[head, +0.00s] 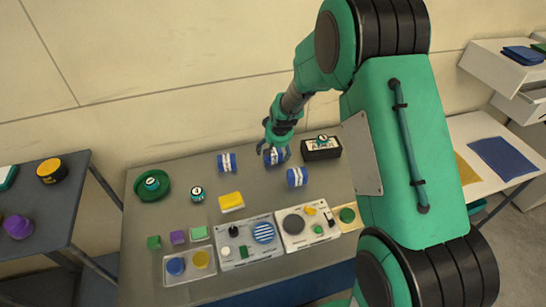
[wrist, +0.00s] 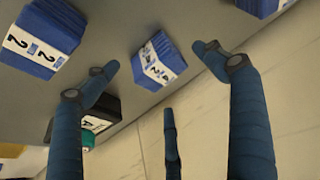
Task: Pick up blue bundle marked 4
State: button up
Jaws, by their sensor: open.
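Three blue bundles with white number bands lie on the grey table. The middle bundle (head: 274,157) is right below my gripper (head: 275,142). In the wrist view this bundle (wrist: 158,62) sits between my spread fingertips (wrist: 155,72), and its number is too small to read surely. My gripper is open and holds nothing. The bundle in front and to the right (head: 297,177) shows a 2 in the wrist view (wrist: 42,42). The left bundle (head: 227,162) is cut off at the top of the wrist view (wrist: 262,5), with no readable number.
A black box with a label (head: 321,149) stands close right of the middle bundle. A green round tray (head: 166,188), a yellow block (head: 231,201) and white panels (head: 247,242) occupy the left and front. The wall (head: 200,100) is close behind the table.

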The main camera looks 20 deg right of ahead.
aim_at(274, 153)
jog(key=shift+f, duration=0.1)
jog(key=x, duration=0.3)
jog(key=shift+d+f+b, duration=0.15)
jog(key=shift+d+b, duration=0.05)
jog(key=shift+b, duration=0.15)
jog(key=shift+x, duration=0.9)
jog(key=shift+c, duration=0.3)
jog(key=c, duration=1.3)
jog(key=shift+c, duration=0.2)
jog(key=shift+r+p, duration=0.55)
jog(key=shift+r, duration=4.55)
